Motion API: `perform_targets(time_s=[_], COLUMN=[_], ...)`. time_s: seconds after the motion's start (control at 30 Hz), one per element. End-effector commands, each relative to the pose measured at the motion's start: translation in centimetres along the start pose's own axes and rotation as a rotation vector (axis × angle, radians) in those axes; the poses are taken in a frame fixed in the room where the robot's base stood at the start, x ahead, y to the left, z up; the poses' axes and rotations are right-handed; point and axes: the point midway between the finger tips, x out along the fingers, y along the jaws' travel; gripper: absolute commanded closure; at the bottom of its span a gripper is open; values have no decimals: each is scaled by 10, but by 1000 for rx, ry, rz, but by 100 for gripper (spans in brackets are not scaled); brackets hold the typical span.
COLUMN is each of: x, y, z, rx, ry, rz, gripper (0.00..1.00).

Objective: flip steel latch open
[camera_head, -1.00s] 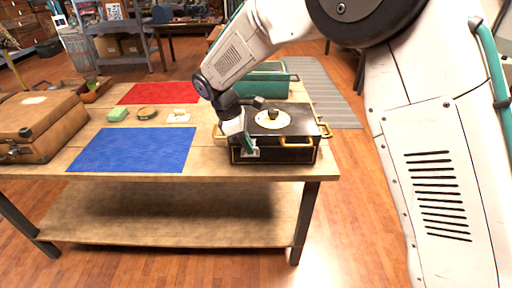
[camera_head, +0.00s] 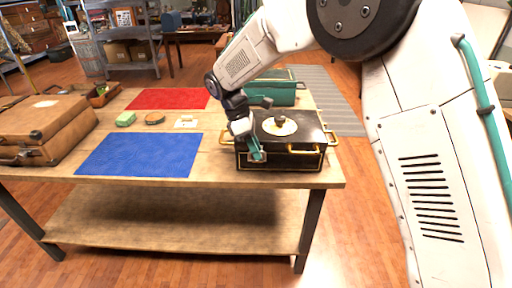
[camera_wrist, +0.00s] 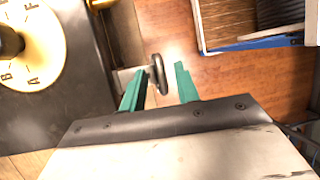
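A black box (camera_head: 300,158) with brass handles and a round lettered dial (camera_head: 280,126) on its lid stands at the right end of the table. The dial also shows in the wrist view (camera_wrist: 38,45). In the wrist view, a steel latch (camera_wrist: 157,75) with a dark oval ring end sticks out from the box's side. My gripper (camera_wrist: 160,84) is open, its teal fingers on either side of the latch's ring end, which lies near the fingertips. I cannot tell whether either finger touches it. In the head view, my gripper (camera_head: 257,153) is at the box's front side and hides most of the latch.
A blue mat (camera_head: 140,155) and a red mat (camera_head: 168,98) lie on the table (camera_head: 215,172). A brown case (camera_head: 45,130) is at the left. A teal box (camera_head: 286,93) stands behind the black box. Open floor lies in front and at the right.

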Motion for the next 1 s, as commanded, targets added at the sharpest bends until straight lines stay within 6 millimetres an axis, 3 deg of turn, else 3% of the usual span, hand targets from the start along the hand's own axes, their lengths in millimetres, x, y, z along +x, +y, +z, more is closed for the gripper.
perform_targets(time_s=[0.27, 0.7, 1.0], x=[-8, -72, -78], y=[0, 0, 0], z=[-1, -1, -1], rx=[0, 0, -1], ry=[1, 1, 0], rz=[1, 1, -1], gripper=[68, 68, 68])
